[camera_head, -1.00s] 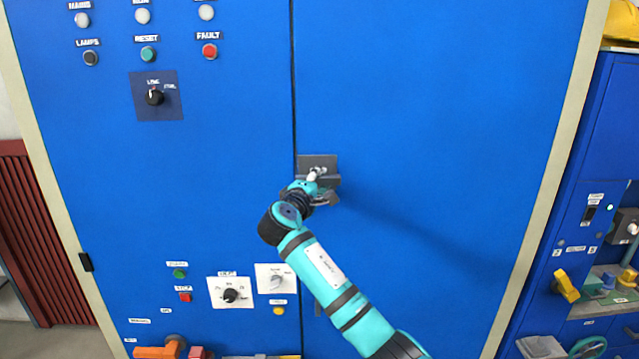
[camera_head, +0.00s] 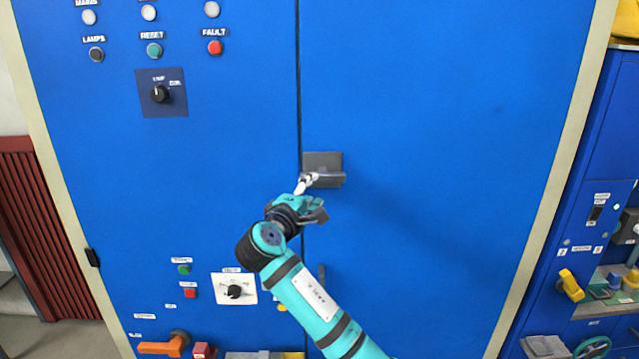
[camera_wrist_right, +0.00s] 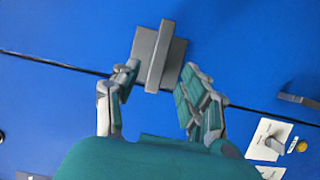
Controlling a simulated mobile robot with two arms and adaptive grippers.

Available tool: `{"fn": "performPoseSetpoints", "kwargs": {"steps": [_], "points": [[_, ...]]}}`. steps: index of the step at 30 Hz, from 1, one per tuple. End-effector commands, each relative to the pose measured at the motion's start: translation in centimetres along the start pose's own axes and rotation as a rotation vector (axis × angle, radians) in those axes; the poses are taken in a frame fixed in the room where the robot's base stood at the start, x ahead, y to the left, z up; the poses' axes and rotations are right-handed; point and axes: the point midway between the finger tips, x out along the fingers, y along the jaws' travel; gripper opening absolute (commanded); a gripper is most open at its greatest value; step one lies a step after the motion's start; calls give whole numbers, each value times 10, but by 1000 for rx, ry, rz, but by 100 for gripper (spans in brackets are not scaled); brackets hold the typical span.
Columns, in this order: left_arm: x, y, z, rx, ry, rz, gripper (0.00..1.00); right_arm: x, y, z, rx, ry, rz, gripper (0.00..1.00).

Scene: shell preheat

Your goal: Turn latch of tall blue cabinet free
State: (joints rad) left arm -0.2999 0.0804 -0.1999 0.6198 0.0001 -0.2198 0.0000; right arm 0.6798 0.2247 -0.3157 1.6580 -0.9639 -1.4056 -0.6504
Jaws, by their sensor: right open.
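The tall blue cabinet (camera_head: 430,110) fills the middle of the head view, with its door seam running vertically. Its latch (camera_head: 333,177) is a grey bar on a square grey plate, just right of the seam; the bar lies level, across the seam direction. My right gripper (camera_head: 312,198) is open, just below and left of the latch. In the right wrist view its fingers (camera_wrist_right: 158,88) are spread to either side of the latch bar (camera_wrist_right: 160,55), with nothing between them; the bar lies mostly beyond the tips. I cannot tell whether a finger touches the plate. My left gripper is not in view.
Lamps, buttons and a black selector knob (camera_head: 160,93) are on the left panel. Another handle (camera_head: 322,278) sits lower by the seam, beside my right arm. An orange handle (camera_head: 162,347) is at lower left. A smaller blue cabinet (camera_head: 590,220) with a yellow knob stands right.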

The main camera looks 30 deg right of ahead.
Motion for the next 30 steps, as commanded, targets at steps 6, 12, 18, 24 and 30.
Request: {"fn": "performPoseSetpoints", "kwargs": {"steps": [6, 12, 18, 24, 30], "points": [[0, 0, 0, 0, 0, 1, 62, -30, 0, 0, 0, -1, 0, 44], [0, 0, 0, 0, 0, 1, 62, -36, 0, 0, 0, -1, -1, 44], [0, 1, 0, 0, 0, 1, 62, -35, 0, 0, 0, -1, 0, 44], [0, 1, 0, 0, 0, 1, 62, -35, 0, 0, 0, -1, 0, 44], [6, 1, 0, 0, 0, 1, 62, -30, -49, -12, -39, 43, -55, 44]]}}
